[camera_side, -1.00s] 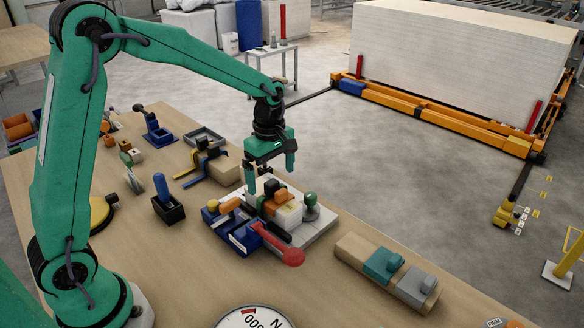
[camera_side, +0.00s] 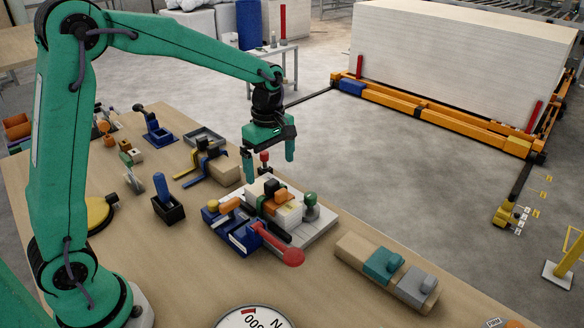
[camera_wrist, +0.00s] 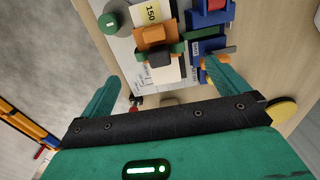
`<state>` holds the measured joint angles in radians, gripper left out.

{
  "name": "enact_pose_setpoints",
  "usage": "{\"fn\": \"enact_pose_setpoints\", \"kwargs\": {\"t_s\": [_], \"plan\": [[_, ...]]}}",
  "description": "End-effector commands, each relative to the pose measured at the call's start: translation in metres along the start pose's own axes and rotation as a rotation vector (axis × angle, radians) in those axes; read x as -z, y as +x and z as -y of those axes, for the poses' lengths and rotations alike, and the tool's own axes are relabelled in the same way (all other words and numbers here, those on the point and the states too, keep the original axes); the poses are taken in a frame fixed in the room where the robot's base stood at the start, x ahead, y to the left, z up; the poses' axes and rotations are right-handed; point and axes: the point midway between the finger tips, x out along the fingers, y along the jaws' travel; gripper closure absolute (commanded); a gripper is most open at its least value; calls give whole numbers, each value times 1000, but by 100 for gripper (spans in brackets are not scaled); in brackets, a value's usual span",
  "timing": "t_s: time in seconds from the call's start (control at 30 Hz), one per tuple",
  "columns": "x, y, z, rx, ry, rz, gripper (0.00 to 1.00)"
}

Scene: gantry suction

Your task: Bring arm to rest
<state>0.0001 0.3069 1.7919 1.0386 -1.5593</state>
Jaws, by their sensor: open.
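My gripper (camera_side: 270,168) is open and empty, its two green fingers pointing down. It hangs above the back edge of a fixture on a pale base plate (camera_side: 318,228). The fixture carries a white block (camera_side: 288,215), an orange and black piece on top, and a green knob (camera_side: 310,200). A small red knob (camera_side: 264,157) shows between the fingers in the side view; I cannot tell whether it is touched. In the wrist view the spread fingers (camera_wrist: 160,88) stand clear of the orange piece (camera_wrist: 154,35) and the green knob (camera_wrist: 110,22).
A blue clamp with a red-ended lever (camera_side: 290,257) is at the fixture's front. A wooden block with teal and grey pieces (camera_side: 385,265) lies to the right. A blue-handled tool in a black holder (camera_side: 168,207) and a tan block (camera_side: 222,170) stand left. Open floor lies behind the bench.

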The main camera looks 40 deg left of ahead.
Motion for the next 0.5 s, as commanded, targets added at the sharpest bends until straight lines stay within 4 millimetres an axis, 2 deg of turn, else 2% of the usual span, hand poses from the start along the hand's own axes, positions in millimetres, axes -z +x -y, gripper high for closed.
{"fn": "enact_pose_setpoints", "kwargs": {"t_s": [0.27,0.5], "plan": [[0,-24,19,-49,143,-4,1],[-1,-55,52,-126,390,-26,1]]}}
